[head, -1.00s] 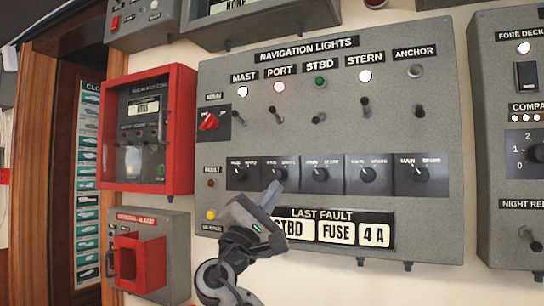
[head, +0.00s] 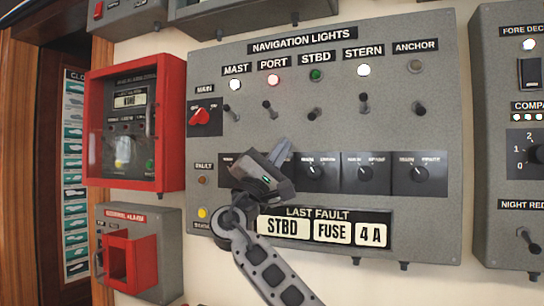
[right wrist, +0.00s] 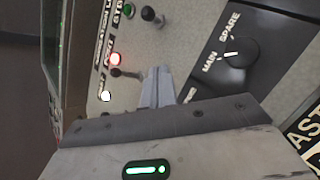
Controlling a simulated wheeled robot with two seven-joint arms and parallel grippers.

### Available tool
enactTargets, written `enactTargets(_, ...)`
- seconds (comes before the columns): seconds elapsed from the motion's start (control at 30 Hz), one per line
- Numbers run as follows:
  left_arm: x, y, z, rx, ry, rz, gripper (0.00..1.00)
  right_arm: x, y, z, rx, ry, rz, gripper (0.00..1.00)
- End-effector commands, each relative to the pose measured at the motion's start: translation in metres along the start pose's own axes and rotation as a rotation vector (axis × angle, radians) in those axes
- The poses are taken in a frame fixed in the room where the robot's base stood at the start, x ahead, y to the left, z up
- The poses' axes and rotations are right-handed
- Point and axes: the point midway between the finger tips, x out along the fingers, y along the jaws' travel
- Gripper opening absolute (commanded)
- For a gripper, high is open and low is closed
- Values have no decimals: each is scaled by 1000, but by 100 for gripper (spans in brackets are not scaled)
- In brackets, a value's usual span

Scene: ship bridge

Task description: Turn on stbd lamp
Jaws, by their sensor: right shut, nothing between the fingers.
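The stbd lamp (head: 316,75) shows dull green, without the bright glow of the red port lamp (head: 272,79). It also shows in the right wrist view (right wrist: 129,10). Below it is the stbd toggle switch (head: 313,114), its lever pointing down; it appears at the top of the right wrist view (right wrist: 150,15). The stbd main/spare knob (head: 314,171) sits lower on the panel. My right gripper (head: 283,151) is shut and empty, below and left of the stbd toggle, apart from it. It hides the mast and port knobs. My left gripper is not in view.
The grey navigation lights panel (head: 215,145) carries a row of toggles, including the port toggle (head: 271,108) and the raised stern toggle (head: 364,102). A last-fault plate (head: 325,229) reads STBD FUSE 4 A. A red-framed box (head: 178,125) stands to the left.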

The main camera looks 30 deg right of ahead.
Motion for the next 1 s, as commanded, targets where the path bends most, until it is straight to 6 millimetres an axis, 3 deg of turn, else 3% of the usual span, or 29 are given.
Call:
enactTargets(0.03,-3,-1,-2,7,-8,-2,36,14,2,2,-3,-2,0,0)
enactTargets(0.17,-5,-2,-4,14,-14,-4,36,33,1,4,-1,-1,0,0)
enactTargets(0.47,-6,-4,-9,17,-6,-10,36,37,0,35,0,0,0,0)
enactTargets(1.0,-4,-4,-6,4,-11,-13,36,37,0,39,-1,1,0,0)
